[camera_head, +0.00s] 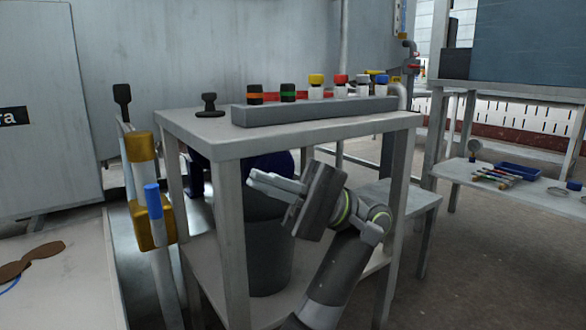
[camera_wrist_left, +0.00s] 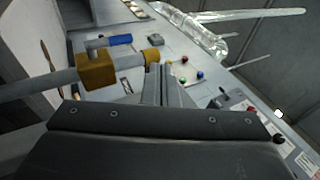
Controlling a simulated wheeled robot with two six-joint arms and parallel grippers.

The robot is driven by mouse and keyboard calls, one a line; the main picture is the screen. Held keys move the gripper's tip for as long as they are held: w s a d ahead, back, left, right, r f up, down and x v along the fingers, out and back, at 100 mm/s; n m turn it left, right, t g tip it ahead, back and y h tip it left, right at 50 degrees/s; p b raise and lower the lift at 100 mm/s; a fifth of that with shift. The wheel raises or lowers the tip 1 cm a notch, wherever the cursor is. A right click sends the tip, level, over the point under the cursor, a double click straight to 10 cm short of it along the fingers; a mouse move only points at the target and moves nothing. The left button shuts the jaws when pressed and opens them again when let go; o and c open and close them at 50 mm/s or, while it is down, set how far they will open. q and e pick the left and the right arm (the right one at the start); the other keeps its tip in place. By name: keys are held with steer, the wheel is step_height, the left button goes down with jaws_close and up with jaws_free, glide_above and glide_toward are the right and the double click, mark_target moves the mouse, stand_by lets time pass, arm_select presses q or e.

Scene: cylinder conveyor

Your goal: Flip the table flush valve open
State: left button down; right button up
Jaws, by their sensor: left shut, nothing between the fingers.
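The valve has a yellow body (camera_head: 150,228) on a pale pipe at the left of the head view, beside the table. Its blue handle (camera_head: 153,202) stands upright there, roughly in line with the pipe. In the left wrist view the yellow body (camera_wrist_left: 96,70) and blue handle (camera_wrist_left: 110,41) lie left of my fingers, with the handle roughly parallel to the pipe. My left gripper (camera_head: 256,178) is shut and empty in front of the table. It is to the right of the valve and clearly apart from it. My right gripper is not in view.
The grey table (camera_head: 215,140) carries a rack (camera_head: 320,110) with several coloured-cap cylinders and a small black object (camera_head: 209,105). A dark bin (camera_head: 268,250) stands on its lower shelf, behind my gripper. Another yellow fitting (camera_head: 142,160) sits higher on the pipe.

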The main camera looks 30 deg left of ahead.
arm_select(q)
steer(key=shift+w+d+p, duration=0.25)
steer(key=shift+w+d, duration=0.25)
steer(key=shift+w, duration=0.25)
steer(key=shift+w+d+p, duration=0.2)
steer(key=shift+w+d, duration=0.25)
steer(key=shift+w, duration=0.25)
steer(key=shift+s, duration=0.1)
